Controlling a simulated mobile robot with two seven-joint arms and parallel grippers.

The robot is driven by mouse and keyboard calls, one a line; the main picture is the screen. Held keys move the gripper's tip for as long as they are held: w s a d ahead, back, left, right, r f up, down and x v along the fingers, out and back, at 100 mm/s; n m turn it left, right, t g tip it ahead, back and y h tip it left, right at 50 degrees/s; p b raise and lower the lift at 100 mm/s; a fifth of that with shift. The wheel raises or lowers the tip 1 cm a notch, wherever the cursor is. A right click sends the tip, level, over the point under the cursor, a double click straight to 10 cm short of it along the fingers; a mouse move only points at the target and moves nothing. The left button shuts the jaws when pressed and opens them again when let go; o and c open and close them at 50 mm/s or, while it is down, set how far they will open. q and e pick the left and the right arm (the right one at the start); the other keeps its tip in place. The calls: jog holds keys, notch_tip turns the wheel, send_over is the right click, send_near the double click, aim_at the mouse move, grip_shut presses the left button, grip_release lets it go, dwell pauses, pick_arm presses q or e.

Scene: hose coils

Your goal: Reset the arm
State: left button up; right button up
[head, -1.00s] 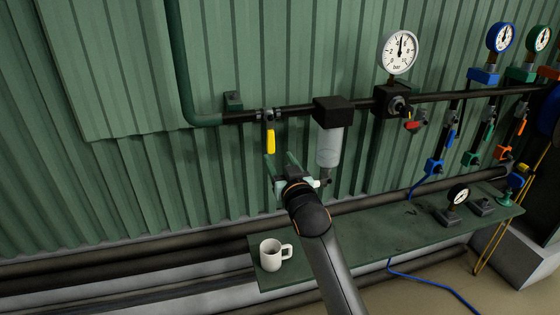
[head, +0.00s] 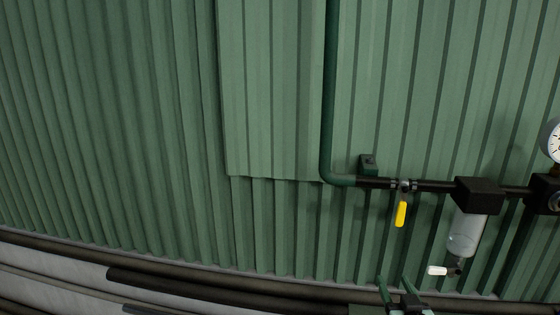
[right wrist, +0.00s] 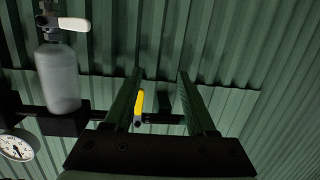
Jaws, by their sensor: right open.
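My right gripper (head: 395,283) shows at the bottom edge of the head view, its two green fingers pointing up toward the wall. It is open and empty. The yellow lever (head: 401,214) hangs down from the valve on the dark pipe (head: 432,186), above and apart from the fingertips. In the right wrist view the fingers (right wrist: 160,75) stand apart, and the yellow lever (right wrist: 139,103) appears beyond them, near the left finger. Most of my right arm is below the head view. My left gripper is in neither view.
Right of the gripper are a clear filter bowl (head: 466,234) and its white handle (head: 437,270). A gauge (head: 554,144) is cut off at the right edge. Dark pipes (head: 200,288) run along the wall's foot. The corrugated wall (head: 110,130) at left is bare.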

jog(key=s+a+f+n+g+y, duration=0.1)
jog(key=s+a+f, duration=0.1)
jog(key=s+f, duration=0.4)
jog(key=s+a+f+n+g+y, duration=0.1)
jog(key=s+a+f+g, duration=0.1)
jog(key=s+f, duration=0.4)
notch_tip(320, 180, down, 4)
jog(key=shift+s+a+r, duration=0.1)
jog(key=shift+s+a, duration=0.3)
jog(key=shift+a, duration=0.45)
jog(key=s+a+f+g, duration=0.1)
jog(key=s+f, duration=0.2)
jog(key=s, duration=0.2)
jog(key=s+a+f+g+y, duration=0.1)
jog(key=s+a+f, duration=0.1)
jog(key=s, duration=0.3)
jog(key=s+a+f+n+g+y, duration=0.1)
jog(key=s+a+f, duration=0.1)
jog(key=s+f, duration=0.2)
jog(key=shift+s+a+f+g, duration=0.15)
jog(key=shift+s+g, duration=0.25)
jog(key=shift+s, duration=0.6)
